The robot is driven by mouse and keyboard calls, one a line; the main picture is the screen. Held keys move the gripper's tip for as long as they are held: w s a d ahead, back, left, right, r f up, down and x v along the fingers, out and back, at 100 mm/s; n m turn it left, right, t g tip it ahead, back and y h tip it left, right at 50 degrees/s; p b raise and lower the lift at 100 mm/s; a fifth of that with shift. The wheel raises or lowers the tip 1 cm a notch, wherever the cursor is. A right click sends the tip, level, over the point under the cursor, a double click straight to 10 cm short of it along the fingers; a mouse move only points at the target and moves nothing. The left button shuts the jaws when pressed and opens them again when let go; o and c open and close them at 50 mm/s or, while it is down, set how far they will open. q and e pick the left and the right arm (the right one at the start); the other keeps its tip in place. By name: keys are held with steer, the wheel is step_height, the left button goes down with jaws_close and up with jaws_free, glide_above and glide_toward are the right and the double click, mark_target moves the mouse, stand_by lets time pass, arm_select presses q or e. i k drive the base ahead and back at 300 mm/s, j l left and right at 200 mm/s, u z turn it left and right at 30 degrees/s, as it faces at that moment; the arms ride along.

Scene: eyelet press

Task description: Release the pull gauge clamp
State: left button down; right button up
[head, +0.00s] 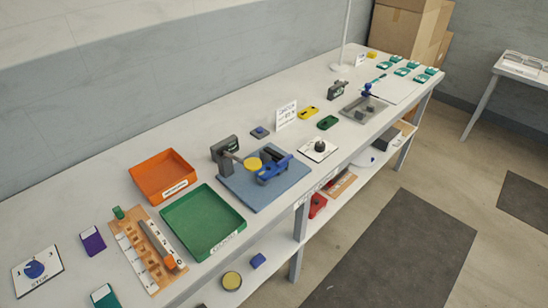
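A blue base plate (240,186) lies near the middle of the long table. On its back left stands a dark grey boxy unit (224,152), which looks like a pull gauge. A blue clamp-like piece (275,172) with dark parts stands on the plate's right side. A yellow round piece (252,164) sits between the two, at or against the clamp. Whether the clamp grips it is too small to tell. Neither of my grippers is in view.
An orange tray (188,196) and a green tray (170,228) stand left of the plate. A white card with a black knob (320,147) lies to its right. Farther right is a grey fixture (354,112) with a blue-knobbed lever. A lower shelf (258,281) holds several items.

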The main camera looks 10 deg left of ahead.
mark_target(280, 160)
steer(key=i+l+u, duration=0.15)
steer(key=l, duration=0.4)
steer(key=i+l+u, duration=0.1)
steer(key=l, duration=0.5)
steer(key=i+l+u, duration=0.15)
steer(key=l, duration=0.45)
steer(key=i+l+u, duration=0.15)
steer(key=l, duration=0.45)
steer(key=i+l+u, duration=0.15)
steer(key=l, duration=0.45)
steer(key=k, duration=0.05)
